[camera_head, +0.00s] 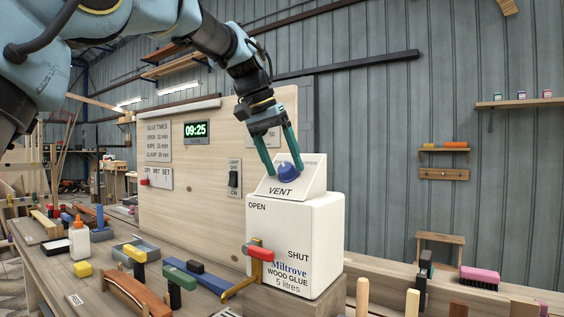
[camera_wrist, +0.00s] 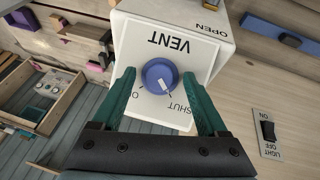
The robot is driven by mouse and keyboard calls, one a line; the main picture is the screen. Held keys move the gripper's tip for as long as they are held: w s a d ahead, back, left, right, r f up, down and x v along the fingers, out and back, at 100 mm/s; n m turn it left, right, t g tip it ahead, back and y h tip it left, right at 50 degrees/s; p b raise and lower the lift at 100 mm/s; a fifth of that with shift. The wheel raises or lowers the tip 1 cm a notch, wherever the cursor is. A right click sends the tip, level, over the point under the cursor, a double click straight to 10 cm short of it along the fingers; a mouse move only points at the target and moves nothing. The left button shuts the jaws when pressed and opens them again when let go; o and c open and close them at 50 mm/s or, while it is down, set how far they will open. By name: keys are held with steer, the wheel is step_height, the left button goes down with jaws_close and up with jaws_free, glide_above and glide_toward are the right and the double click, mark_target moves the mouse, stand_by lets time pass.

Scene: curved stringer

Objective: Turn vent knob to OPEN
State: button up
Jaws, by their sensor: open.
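The blue round vent knob (camera_head: 288,173) sits on the sloped white VENT panel (camera_head: 308,187) on top of the white glue container (camera_head: 320,225). In the wrist view, upside down, the knob (camera_wrist: 160,76) has a white pointer mark directed toward the word SHUT. The opposite label is mostly hidden behind a finger, with only an "O" showing. My gripper (camera_head: 284,166) is open above the panel, its green fingers reaching down on either side of the knob. The wrist view shows the gripper (camera_wrist: 158,73) with gaps between its fingers and the knob.
A red-handled tap (camera_head: 257,250) projects from the container's front, near printed OPEN and SHUT. A wooden board with a light switch (camera_head: 234,178) and clock (camera_head: 197,130) stands behind at left. Tools and a glue bottle (camera_head: 79,240) crowd the bench at left.

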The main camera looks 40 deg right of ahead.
jaws_close()
stand_by(0.5)
steer(key=m+t+p, duration=0.1)
steer(key=m, duration=0.2)
steer(key=shift+s+r+y, duration=0.1)
steer(key=shift+r+y, duration=0.05)
steer(key=shift+y, duration=0.25)
steer(key=m+t, duration=0.2)
steer(key=m, duration=0.2)
steer(key=shift+s, duration=0.15)
steer(key=m+t, duration=0.1)
steer(key=m, duration=0.1)
steer(key=m+t, duration=0.1)
steer(key=m, duration=0.1)
steer(key=shift+s+f, duration=0.15)
steer(key=shift+f, duration=0.05)
steer(key=m+t+h+b, duration=0.1)
steer(key=m, duration=0.3)
steer(key=shift+s, duration=0.1)
steer(key=shift+m+t+b, duration=0.3)
steer(key=shift+m, duration=0.1)
